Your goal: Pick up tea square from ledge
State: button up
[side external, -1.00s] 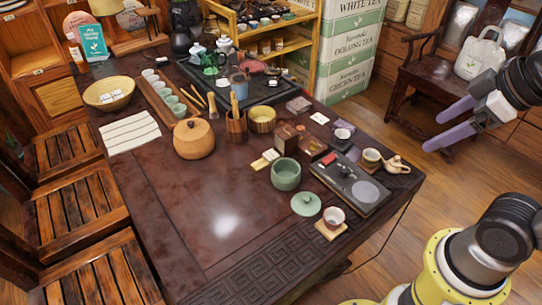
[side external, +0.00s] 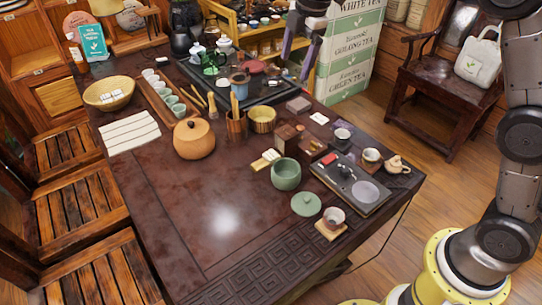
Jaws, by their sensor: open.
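My gripper (side external: 295,67) is at the top of the side view, fingers pointing down, open and with nothing seen between them. Its purple fingers are in front of the yellow wooden shelf (side external: 243,38) and near the right end of the black tea tray (side external: 290,92). I cannot tell for sure which piece is the tea square, or which edge is the ledge. A small flat mauve-brown square block (side external: 299,104) lies on the dark table, below the gripper in the picture. The fingers hide part of the shelf's right side.
The table (side external: 190,225) is clear at its front left. A green bowl (side external: 286,174), a wooden lidded pot (side external: 194,140), a brass-coloured bowl (side external: 262,119) and a dark slab (side external: 350,184) stand on it. Stacked tea boxes (side external: 349,50) rise behind, close to my gripper.

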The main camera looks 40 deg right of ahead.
jog(key=w+a+f+g, duration=0.2)
jog(key=w+f, duration=0.4)
jog(key=f, duration=0.5)
send_over(271, 154)
jog(key=shift+n+g, duration=0.4)
notch_tip(271, 154, down, 14)
jog(key=shift+s+f, duration=0.1)
jog(key=shift+s, duration=0.05)
jog(key=shift+f, duration=2.95)
grip_shut()
